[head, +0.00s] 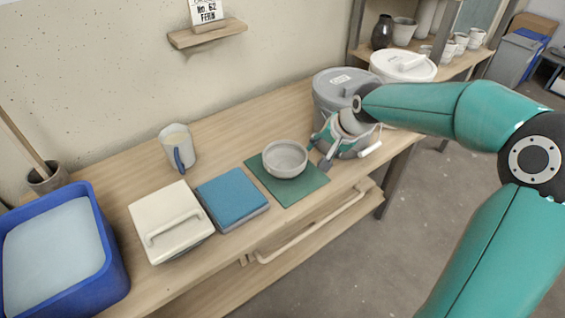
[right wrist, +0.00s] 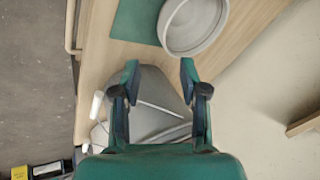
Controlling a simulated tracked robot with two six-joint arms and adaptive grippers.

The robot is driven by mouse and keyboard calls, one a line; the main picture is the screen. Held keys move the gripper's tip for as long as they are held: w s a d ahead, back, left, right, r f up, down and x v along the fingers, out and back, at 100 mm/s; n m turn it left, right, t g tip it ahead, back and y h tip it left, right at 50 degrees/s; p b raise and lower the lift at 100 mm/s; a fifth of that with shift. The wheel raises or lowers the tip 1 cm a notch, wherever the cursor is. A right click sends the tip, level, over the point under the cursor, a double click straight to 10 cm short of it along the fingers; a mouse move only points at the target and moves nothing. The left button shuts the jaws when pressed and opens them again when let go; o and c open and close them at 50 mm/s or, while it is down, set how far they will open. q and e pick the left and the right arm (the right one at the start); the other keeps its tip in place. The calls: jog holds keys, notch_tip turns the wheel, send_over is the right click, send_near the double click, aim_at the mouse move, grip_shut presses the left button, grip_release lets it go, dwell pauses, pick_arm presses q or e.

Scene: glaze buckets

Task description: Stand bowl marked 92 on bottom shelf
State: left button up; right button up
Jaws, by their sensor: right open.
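A light grey bowl (head: 285,158) stands upright on a green mat (head: 303,194) on the workbench; no number can be read on it. The bowl also shows at the top of the right wrist view (right wrist: 192,24), with the mat (right wrist: 135,20) beside it. My right gripper (head: 319,156) is open and empty just right of the bowl, apart from it as far as I can tell. In the right wrist view its two fingers (right wrist: 158,72) point toward the bowl. A low shelf (head: 290,262) runs under the bench top. My left gripper is not in view.
A grey lidded bucket (head: 335,88) and a white-lidded bucket (head: 403,66) stand behind my right arm. Left of the bowl are a blue cloth stack (head: 232,198), a cream lidded box (head: 170,222), a mug (head: 178,147) and a blue tub (head: 112,262). A rail (head: 312,226) fronts the bench.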

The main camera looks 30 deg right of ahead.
aim_at(305, 163)
jog(key=x, duration=0.8)
jog(key=shift+w+a+b, duration=0.2)
jog(key=shift+b, duration=0.15)
jog(key=shift+x, duration=2.6)
jog(key=shift+s, duration=0.1)
grip_shut()
